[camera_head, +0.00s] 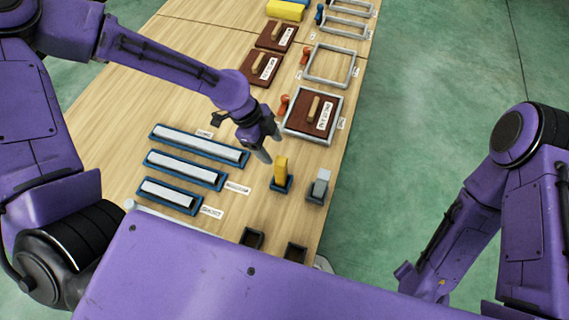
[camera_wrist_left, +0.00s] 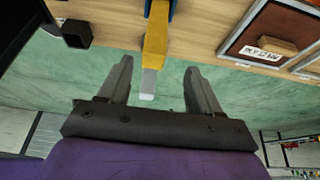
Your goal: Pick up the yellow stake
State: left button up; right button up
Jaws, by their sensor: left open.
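The yellow stake (camera_head: 281,167) stands upright in a small blue base (camera_head: 282,186) near the table's right edge. My left gripper (camera_head: 269,144) is open and empty, just left of and beyond the stake in the head view. In the left wrist view, the yellow stake (camera_wrist_left: 156,38) shows in line with the gap between the two open fingers (camera_wrist_left: 158,66). I cannot tell exactly how far the fingers are from it. My right arm is at the right, but its gripper is not visible.
A grey stake (camera_head: 322,182) in a blue base stands right of the yellow one. Two dark empty sockets (camera_head: 252,238) sit nearer. Long blue trays (camera_head: 187,169) lie left, and a framed brown board (camera_head: 311,117) lies beyond. The green floor is clear right of the table.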

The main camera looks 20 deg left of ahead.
aim_at(286, 171)
pick_arm(q)
jog(key=x, duration=0.3)
jog(key=b+x, duration=0.1)
jog(key=x, duration=0.2)
jog(key=b+x, duration=0.1)
jog(key=x, duration=0.2)
jog(key=shift+s+d+f, duration=0.2)
jog(key=shift+s+f, duration=0.15)
jog(key=shift+s, duration=0.05)
jog(key=shift+r, duration=0.1)
grip_shut()
jog(key=shift+r, duration=0.1)
